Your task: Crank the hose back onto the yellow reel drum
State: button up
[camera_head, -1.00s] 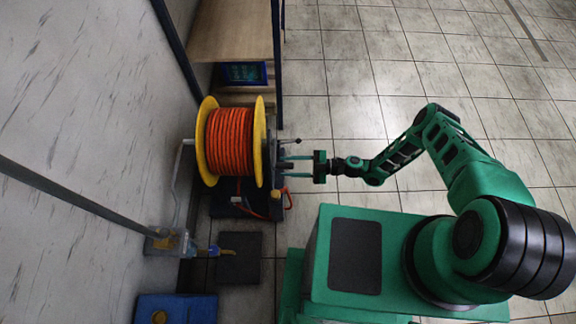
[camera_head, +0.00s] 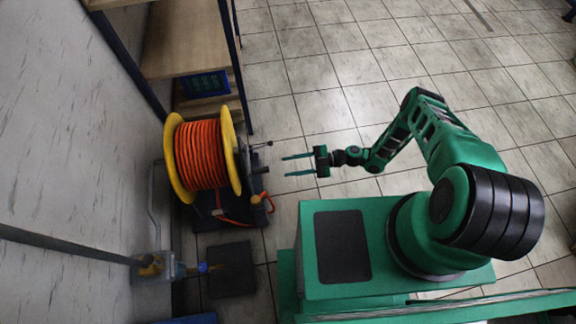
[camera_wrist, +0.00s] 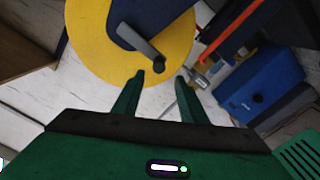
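The yellow reel drum (camera_head: 232,150) stands by the wall at left in the head view, with orange hose (camera_head: 200,155) wound thickly between its flanges. A loose orange length loops low at the reel's base. The crank (camera_head: 262,145) sticks out of the reel's right side. In the wrist view the grey crank (camera_wrist: 138,42) lies across the yellow flange (camera_wrist: 90,45), its end just beyond my fingertips. My gripper (camera_head: 285,166) is open and empty, right of the reel and apart from the crank in the head view. It also shows in the wrist view (camera_wrist: 160,76).
A wooden shelf (camera_head: 185,45) with dark posts stands behind the reel. A wall tap (camera_head: 152,267) with a pipe is at lower left, near a dark floor mat (camera_head: 231,270). A blue box (camera_wrist: 262,85) shows in the wrist view. Tiled floor is clear at right.

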jog(key=shift+w+a+r, duration=0.1)
jog(key=shift+r, duration=0.05)
jog(key=c, duration=0.9)
jog(key=a+r+m+h, duration=0.1)
jog(key=r, duration=0.1)
jog(key=w+a+r+m+h, duration=0.1)
jog(key=a+r+h, duration=0.1)
jog(key=r, duration=0.1)
jog(key=w+a+r+m+h, duration=0.1)
jog(key=a+r+h, duration=0.1)
jog(key=shift+a+r+m+g, duration=0.2)
jog(key=shift+m+g, duration=0.1)
jog(key=shift+g, duration=0.1)
grip_shut()
notch_tip(320, 180, up, 8)
jog(key=s+a+m+t+h, duration=0.1)
jog(key=s+m+h, duration=0.1)
jog(key=s+h, duration=0.15)
send_over(256, 170)
jog(key=shift+t+h, duration=0.25)
jog(key=shift+t, duration=0.05)
notch_tip(256, 170, down, 7)
jog(key=shift+s+a+f, duration=0.1)
jog(key=shift+a, duration=0.05)
notch_tip(256, 170, down, 2)
jog(key=shift+f, duration=0.8)
